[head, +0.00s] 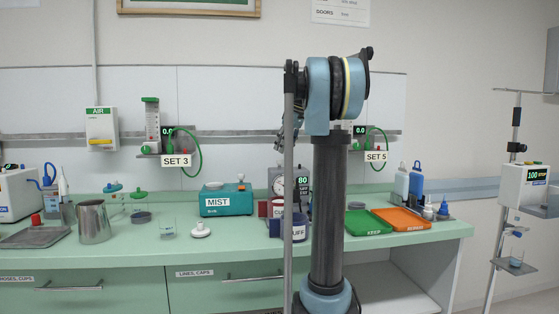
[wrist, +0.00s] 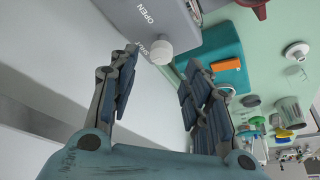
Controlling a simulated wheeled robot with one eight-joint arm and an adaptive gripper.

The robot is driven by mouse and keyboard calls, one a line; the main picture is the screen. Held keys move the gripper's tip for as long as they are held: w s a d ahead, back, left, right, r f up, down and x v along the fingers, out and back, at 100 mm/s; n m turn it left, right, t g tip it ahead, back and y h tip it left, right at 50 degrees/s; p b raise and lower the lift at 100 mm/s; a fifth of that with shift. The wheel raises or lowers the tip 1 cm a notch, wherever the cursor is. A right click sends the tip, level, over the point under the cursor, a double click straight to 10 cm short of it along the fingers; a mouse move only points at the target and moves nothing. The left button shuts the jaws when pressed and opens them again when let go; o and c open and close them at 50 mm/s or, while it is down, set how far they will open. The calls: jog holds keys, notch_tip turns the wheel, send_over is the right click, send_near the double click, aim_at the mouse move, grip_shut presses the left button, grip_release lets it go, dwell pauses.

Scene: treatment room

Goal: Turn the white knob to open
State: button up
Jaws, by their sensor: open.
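The white knob (wrist: 161,52) is on a grey housing (wrist: 165,22) at the top of the wrist view, with the printed words OPEN and SHUT beside it. My gripper (wrist: 160,62) is open, one finger to the left of the knob and the other to its right. The knob shows in the gap near the fingertips; I cannot tell whether it is between them or still beyond them. Neither finger visibly grips it. In the head view my arm blocks part of the bench, and the knob cannot be made out. A grey gauge box (head: 283,180) stands there, partly hidden.
The teal MIST box (head: 227,200) stands left of the gauge box; it also shows in the wrist view (wrist: 222,50). A white round-based piece (head: 201,230) and a metal jug (head: 93,222) are further left. Green (head: 368,223) and orange (head: 402,219) trays lie right of my arm.

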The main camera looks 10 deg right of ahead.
aim_at(279, 164)
jog(key=x, duration=0.5)
jog(key=shift+f, duration=0.3)
jog(key=shift+a, duration=0.1)
jog(key=c, duration=1)
